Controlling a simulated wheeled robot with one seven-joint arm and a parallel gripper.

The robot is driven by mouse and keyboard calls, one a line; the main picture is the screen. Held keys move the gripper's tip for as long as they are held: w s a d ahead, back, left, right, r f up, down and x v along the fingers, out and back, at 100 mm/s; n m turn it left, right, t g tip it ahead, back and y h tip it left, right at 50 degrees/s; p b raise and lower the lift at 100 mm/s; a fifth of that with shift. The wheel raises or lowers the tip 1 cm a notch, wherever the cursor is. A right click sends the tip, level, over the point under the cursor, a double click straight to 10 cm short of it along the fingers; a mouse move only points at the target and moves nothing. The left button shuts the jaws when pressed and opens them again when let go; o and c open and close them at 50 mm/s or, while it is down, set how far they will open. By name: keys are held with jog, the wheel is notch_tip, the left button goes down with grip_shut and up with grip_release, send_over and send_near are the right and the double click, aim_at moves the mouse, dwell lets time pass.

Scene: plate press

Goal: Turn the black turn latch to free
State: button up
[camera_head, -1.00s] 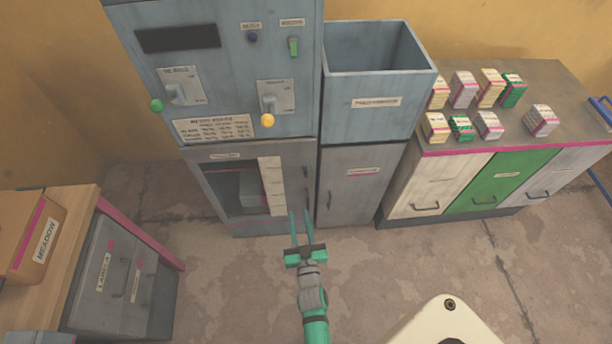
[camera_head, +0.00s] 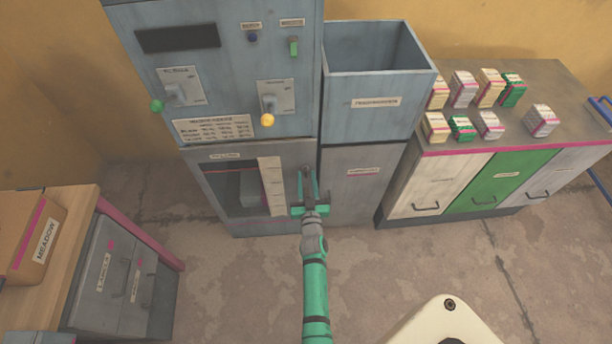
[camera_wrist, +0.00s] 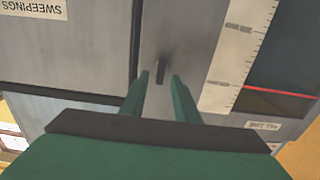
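The black turn latch (camera_wrist: 161,72) is a small dark bar on the grey front panel of the press's lower cabinet, between the white scale strip and the cabinet's right edge. In the wrist view it stands roughly upright, just beyond and between my two green fingertips. In the head view a dark piece of it shows near the fingertips, partly hidden by my gripper (camera_head: 308,183). My gripper also fills the lower wrist view (camera_wrist: 161,80). Its fingers are apart, with nothing clearly held; whether they touch the latch cannot be told.
The press's upper panel (camera_head: 215,60) carries levers with green and yellow knobs. A grey cabinet labelled Sweepings (camera_head: 362,190) stands just right of the press, under an open blue bin (camera_head: 375,105). A wooden-topped bench (camera_head: 75,215) is at left. Floor in front is clear.

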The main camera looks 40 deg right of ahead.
jog(key=shift+x, duration=0.8)
grip_shut()
jog(key=shift+n, duration=0.3)
jog(key=n, duration=0.8)
jog(key=shift+w+a, duration=0.2)
jog(key=shift+a, duration=0.1)
jog(key=n, duration=0.4)
jog(key=shift+w+a+f+n, duration=0.1)
jog(key=shift+f+n, duration=0.1)
jog(key=shift+n, duration=0.2)
jog(key=n, duration=0.4)
jog(key=shift+w+a+f+n, duration=0.1)
jog(key=shift+f+n, duration=0.1)
jog(key=shift+n, duration=0.1)
